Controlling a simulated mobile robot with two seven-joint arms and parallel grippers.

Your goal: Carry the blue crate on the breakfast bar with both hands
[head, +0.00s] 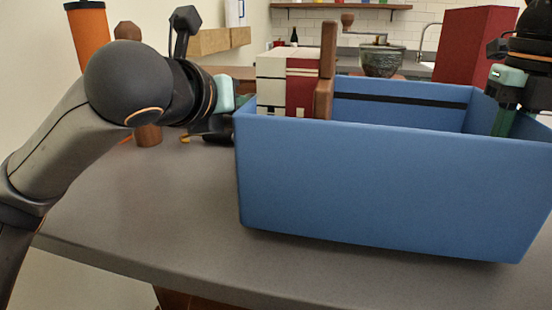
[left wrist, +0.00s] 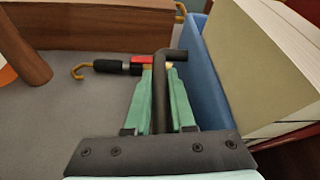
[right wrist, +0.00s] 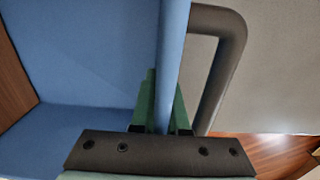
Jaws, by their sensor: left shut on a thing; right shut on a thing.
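The blue crate (head: 380,185) is over the grey breakfast bar (head: 150,215), with a dark shadow under its front edge; I cannot tell whether it touches the bar. Cream and red books (head: 285,80) and a brown wooden piece (head: 325,70) stand in its left end. My left gripper (left wrist: 157,75) is shut on the dark handle (left wrist: 172,55) outside the crate's left wall; its fingers are mostly hidden in the head view. My right gripper (head: 503,118) is at the right end. In the right wrist view its green fingers straddle the blue wall (right wrist: 172,45), with the dark handle (right wrist: 222,70) just outside.
A brown post (head: 148,135) and a tool with a black grip and hooked end (left wrist: 110,67) are left of the crate, near my left gripper. An orange cylinder (head: 88,40) stands further left. A red block (head: 473,45) and a stone bowl (head: 381,60) are behind. The front-left bar is clear.

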